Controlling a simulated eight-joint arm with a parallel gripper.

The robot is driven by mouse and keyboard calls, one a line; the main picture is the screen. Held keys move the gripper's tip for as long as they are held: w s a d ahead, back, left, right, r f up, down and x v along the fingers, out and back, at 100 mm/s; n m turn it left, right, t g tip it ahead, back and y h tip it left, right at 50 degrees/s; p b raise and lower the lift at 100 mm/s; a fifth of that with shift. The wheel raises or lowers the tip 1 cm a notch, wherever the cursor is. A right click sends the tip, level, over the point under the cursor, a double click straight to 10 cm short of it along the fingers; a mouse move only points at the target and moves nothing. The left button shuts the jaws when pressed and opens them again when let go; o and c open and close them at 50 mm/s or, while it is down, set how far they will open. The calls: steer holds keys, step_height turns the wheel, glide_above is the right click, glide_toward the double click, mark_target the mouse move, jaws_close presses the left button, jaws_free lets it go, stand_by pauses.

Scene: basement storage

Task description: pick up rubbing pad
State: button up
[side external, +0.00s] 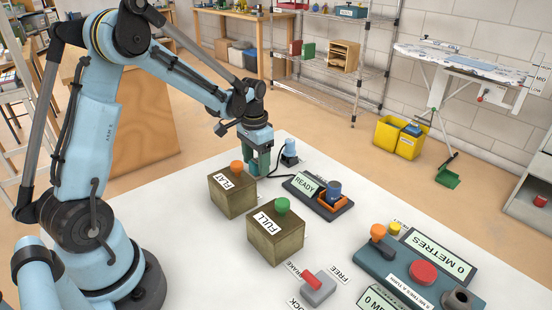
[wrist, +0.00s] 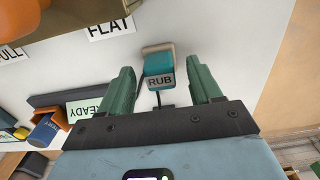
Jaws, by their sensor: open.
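The rubbing pad (wrist: 159,67) is a small teal-blue block labelled RUB, with a pale beige part at its far end. In the wrist view it lies between the two green fingers of my gripper (wrist: 161,73), with a visible gap on each side. The fingers are open and hold nothing. In the side view my gripper (side external: 261,170) points down over the far part of the white table, just behind the FLAT box.
The FLAT box (side external: 232,196) with an orange knob stands close in front of my gripper. The FULL box (side external: 275,236) is nearer. A READY device (side external: 304,187) and a small blue item (side external: 290,148) with a black cable are to the right. The table edge is close behind.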

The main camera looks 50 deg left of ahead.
mark_target(257, 163)
steer(key=shift+f, duration=0.6)
steer(key=c, duration=1.1)
steer(key=shift+r, duration=0.1)
steer(key=shift+r, duration=0.45)
steer(key=r, duration=0.2)
steer(key=d+r, duration=0.1)
steer(key=shift+s+r, duration=0.1)
steer(key=shift+r, duration=0.25)
steer(key=d+r, duration=0.2)
steer(key=d, duration=0.1)
steer(key=s+d+r, duration=0.1)
steer(key=d+r, duration=0.1)
steer(key=d, duration=0.2)
steer(key=s+d+r, duration=0.1)
steer(key=d+r, duration=0.1)
steer(key=d, duration=0.1)
steer(key=shift+s+d+r, duration=0.15)
steer(key=shift+s+d, duration=0.05)
steer(key=shift+d, duration=0.05)
